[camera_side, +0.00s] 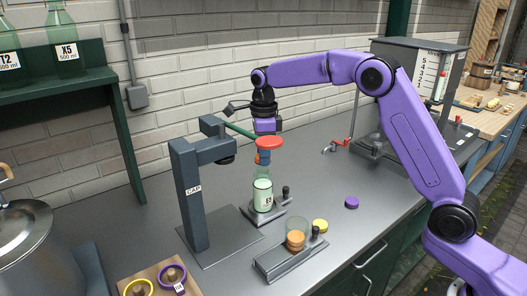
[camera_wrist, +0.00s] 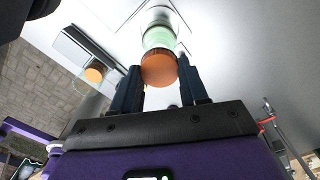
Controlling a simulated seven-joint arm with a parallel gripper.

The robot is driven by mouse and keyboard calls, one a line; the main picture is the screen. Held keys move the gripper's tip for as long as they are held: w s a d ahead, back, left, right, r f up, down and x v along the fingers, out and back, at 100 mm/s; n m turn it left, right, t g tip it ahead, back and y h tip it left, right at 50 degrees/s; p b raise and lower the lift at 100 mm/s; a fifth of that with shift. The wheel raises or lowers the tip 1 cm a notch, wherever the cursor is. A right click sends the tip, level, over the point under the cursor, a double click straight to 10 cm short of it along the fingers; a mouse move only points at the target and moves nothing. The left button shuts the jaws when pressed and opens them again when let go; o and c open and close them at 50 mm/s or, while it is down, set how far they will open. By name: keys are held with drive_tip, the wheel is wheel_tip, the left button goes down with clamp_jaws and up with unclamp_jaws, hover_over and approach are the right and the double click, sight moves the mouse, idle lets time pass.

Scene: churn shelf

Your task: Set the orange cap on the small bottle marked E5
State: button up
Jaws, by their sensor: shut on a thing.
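The small bottle marked E5 (camera_side: 263,196) is pale green and stands upright in a grey holder (camera_side: 281,211) on the bench. My gripper (camera_side: 263,158) is directly above its neck, fingers pointing down. The gripper (camera_wrist: 158,72) is shut on the orange cap (camera_wrist: 159,67), which sits between the two dark fingertips in the wrist view. The green bottle (camera_wrist: 157,38) shows just beyond the cap there. In the side view the fingers mostly hide the cap. I cannot tell whether the cap touches the bottle's mouth.
A dark press stand marked CAP (camera_side: 190,195) is close left; its green lever with a red disc (camera_side: 269,142) passes by my gripper. A clear cup with an orange piece (camera_side: 296,240) stands in front. Yellow (camera_side: 320,226) and purple (camera_side: 351,202) caps lie to the right.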

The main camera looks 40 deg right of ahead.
drive_tip(key=shift+f, duration=0.2)
drive_tip(key=shift+f, duration=0.4)
drive_tip(key=shift+f, duration=0.1)
drive_tip(key=shift+f, duration=0.35)
idle(0.4)
drive_tip(key=o, duration=1.1)
drive_tip(key=shift+s+a, duration=0.1)
drive_tip(key=shift+f, duration=0.1)
drive_tip(key=shift+c, duration=0.8)
